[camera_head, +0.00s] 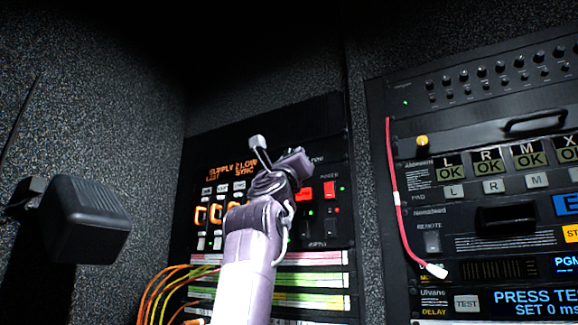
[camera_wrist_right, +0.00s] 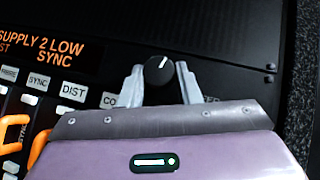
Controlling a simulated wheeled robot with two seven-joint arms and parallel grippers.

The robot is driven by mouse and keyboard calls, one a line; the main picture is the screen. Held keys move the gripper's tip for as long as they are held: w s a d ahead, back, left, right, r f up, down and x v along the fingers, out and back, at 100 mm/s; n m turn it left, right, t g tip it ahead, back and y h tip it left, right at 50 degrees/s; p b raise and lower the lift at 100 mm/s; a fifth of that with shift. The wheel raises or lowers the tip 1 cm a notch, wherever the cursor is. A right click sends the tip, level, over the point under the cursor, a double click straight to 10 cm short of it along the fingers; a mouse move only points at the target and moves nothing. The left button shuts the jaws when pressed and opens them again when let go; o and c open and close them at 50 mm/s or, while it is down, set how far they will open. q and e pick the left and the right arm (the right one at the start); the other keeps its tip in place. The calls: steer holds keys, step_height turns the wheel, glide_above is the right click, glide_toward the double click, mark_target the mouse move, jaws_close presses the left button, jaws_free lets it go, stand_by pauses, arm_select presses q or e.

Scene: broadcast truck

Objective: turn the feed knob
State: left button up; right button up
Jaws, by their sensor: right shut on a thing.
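The feed knob (camera_wrist_right: 158,70) is a round black knob with a white pointer mark, in the upper middle of the right wrist view. The pointer leans up and to the right. My right gripper (camera_wrist_right: 159,80) has its two pale fingers on either side of the knob and is shut on it. In the head view my right arm reaches up to the supply panel (camera_head: 270,115), and its wrist hides the knob. My left gripper is in neither view.
The panel's orange display (camera_wrist_right: 45,50) reads "SUPPLY 2 LOW SYNC". Orange and yellow cables (camera_head: 160,285) hang lower left. A red cable (camera_head: 393,190) hangs by the right rack. A black box-like fixture (camera_head: 85,220) juts out at left.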

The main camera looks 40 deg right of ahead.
steer(key=n+t+y, duration=0.1)
steer(key=n+y, duration=0.1)
steer(key=n+t+y, duration=0.2)
steer(key=n, duration=0.1)
steer(key=shift+s+d+n, duration=0.1)
steer(key=shift+n, duration=0.2)
steer(key=shift+s+r+n+y+p, duration=0.15)
steer(key=shift+n+y+p, duration=0.3)
steer(key=shift+n+y, duration=1.05)
steer(key=shift+r+n+y+p, duration=0.1)
steer(key=shift+n+y+p, duration=0.4)
steer(key=shift+n+y, duration=1)
steer(key=shift+s+r+n+y+p, duration=0.15)
steer(key=shift+n+y+p, duration=0.55)
steer(key=shift+n, duration=1.4)
steer(key=shift+g+y, duration=0.3)
steer(key=o, duration=0.7)
steer(key=shift+b, duration=0.3)
